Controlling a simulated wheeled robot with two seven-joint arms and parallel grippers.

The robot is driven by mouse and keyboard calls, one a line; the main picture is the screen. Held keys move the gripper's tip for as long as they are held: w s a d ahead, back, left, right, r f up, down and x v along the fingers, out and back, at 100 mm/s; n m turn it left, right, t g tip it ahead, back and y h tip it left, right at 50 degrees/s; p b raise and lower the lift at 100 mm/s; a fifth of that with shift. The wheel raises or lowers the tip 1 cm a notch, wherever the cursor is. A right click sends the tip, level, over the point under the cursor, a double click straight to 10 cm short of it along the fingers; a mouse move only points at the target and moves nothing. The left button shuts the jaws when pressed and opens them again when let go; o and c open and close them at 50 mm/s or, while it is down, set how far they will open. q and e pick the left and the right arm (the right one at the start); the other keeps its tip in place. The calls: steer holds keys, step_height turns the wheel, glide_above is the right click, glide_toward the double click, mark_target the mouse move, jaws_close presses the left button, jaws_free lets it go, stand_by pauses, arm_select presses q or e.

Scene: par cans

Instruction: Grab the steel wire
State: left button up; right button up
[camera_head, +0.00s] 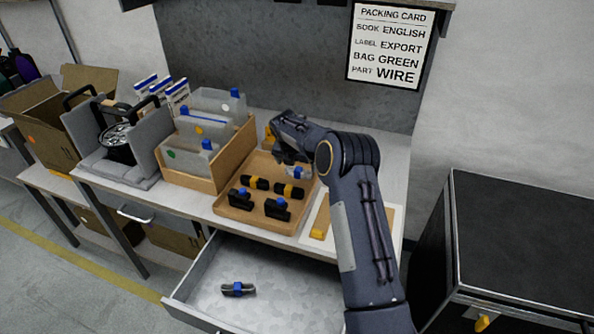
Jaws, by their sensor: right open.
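A wooden tray (227,207) on the bench holds several small parts with blue or yellow bands. A pale grey part with a blue piece (299,172) lies at its back right; it may be the steel wire, but it is too small to be sure. My right gripper (287,158) is open above the back of the tray, just left of this part, and partly hides that area. I cannot tell whether it touches anything. My left gripper is not in view.
An open drawer (205,305) below the tray holds a dark part with a blue band (238,289). A wooden box of clear bags (232,160) stands left of the tray. A packing card (390,45) hangs behind. A black cabinet (525,235) stands right.

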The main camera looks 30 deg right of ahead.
mark_target(298, 169)
steer(key=p+x, duration=0.1)
steer(key=x, duration=0.4)
steer(key=shift+w+d+f, duration=0.1)
steer(key=shift+d, duration=0.1)
steer(key=shift+c, duration=0.3)
steer(key=c, duration=0.6)
